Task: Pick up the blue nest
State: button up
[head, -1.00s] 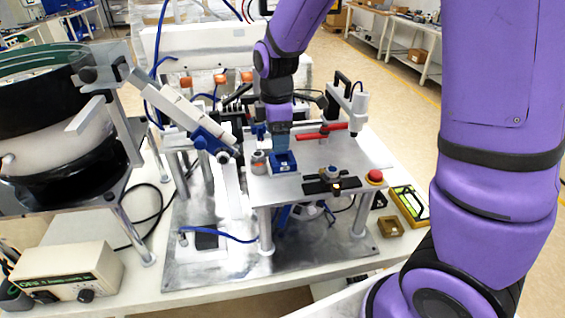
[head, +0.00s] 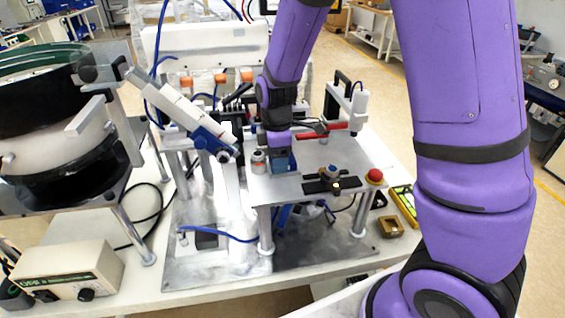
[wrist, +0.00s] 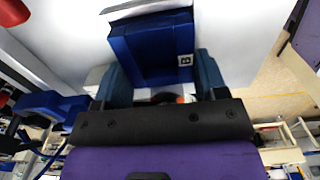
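The blue nest (head: 285,168) is a small blue block on the metal plate of the feeder station. In the wrist view the blue nest (wrist: 150,45) shows a square recess and a white label with a dark letter. My gripper (head: 280,152) points down at the nest and hides part of it. In the wrist view the bluish-grey fingers of my gripper (wrist: 164,75) lie on either side of the nest's near part, with little or no gap showing. Whether both fingers press on it is unclear. No lift off the plate is visible.
A black fixture (head: 322,186) and a red button (head: 375,177) lie to the right. A red bar (head: 325,133) is behind, and a slanted blue-and-white feeder arm (head: 190,115) rises at left.

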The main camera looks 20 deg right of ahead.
jog(key=c, duration=0.4)
